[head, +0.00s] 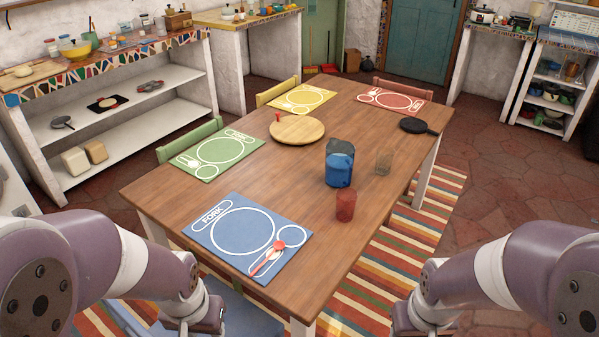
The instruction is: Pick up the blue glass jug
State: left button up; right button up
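The blue glass jug (338,170) stands upright on the wooden table (310,220), right of the table's middle. Its lower part is bright blue and its upper part is darker. A red glass (346,205) stands close in front of it, and a clear glass (384,162) stands to its right. My two arms come in from the lower left and lower right corners. Both bend down out of the bottom of the picture, well short of the jug. Neither gripper shows.
A round wooden board (297,130) and a dark pan (418,126) lie farther back. A blue placemat (240,243) with red-headed cutlery lies at the front left. Green (215,151), yellow (303,98) and red (391,100) placemats lie beyond. Chairs stand along the table's left and far sides.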

aim_at(339, 158)
jog(key=i+l+u, duration=0.2)
jog(key=u, duration=0.15)
jog(key=i+l+u, duration=0.15)
jog(key=l+u, duration=0.25)
jog(key=i+l+u, duration=0.15)
jog(key=l+u, duration=0.55)
jog(key=i+l, duration=0.1)
jog(key=l, duration=1.3)
jog(key=i+l, duration=0.15)
jog(key=l, duration=0.55)
jog(key=i+l, duration=0.1)
jog(key=l, duration=1.35)
jog(key=i, duration=0.05)
